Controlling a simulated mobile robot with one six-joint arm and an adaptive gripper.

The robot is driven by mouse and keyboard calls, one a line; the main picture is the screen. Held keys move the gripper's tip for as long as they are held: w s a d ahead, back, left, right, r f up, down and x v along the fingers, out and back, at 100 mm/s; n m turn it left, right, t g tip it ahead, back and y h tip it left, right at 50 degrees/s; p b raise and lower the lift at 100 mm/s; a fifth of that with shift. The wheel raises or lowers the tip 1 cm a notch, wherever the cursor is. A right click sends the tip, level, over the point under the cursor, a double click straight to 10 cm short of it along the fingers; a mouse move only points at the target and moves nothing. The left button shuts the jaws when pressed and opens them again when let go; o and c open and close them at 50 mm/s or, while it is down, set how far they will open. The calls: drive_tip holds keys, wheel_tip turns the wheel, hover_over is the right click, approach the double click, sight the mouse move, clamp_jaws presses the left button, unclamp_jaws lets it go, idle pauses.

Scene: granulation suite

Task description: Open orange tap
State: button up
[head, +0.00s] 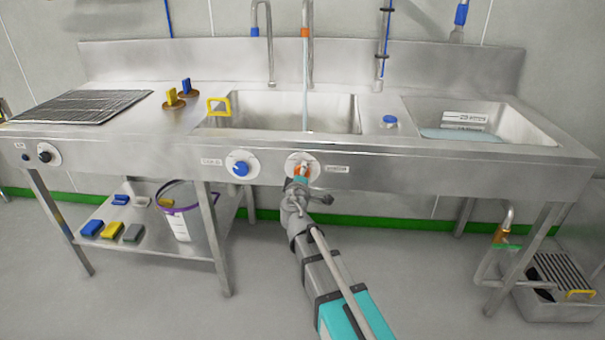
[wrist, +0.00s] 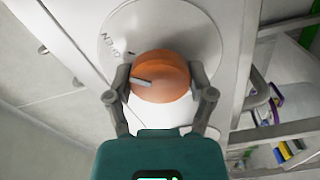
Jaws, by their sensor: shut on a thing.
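The orange tap knob (wrist: 165,85) sits on a round white dial plate (wrist: 206,40) on the sink's front panel. Its grey pointer mark points left in the wrist view. My gripper (wrist: 160,78) is shut on the knob, one finger on each side. In the head view my gripper (head: 301,178) reaches the panel and covers most of the knob, with a little orange showing. Above the basin, the spout with an orange band (head: 304,33) has a thin pale stream (head: 305,100) below it, running down into the basin.
A blue knob (head: 240,168) is left of my gripper on the same panel. The steel basin (head: 345,112) has a yellow-handled thing (head: 219,106) at its left rim. A bucket (head: 178,225) stands on the lower shelf. The floor in front is clear.

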drive_tip(key=shift+m, duration=0.4)
drive_tip(key=o, duration=1.1)
drive_tip(key=s, duration=1.2)
drive_tip(key=shift+a, duration=0.15)
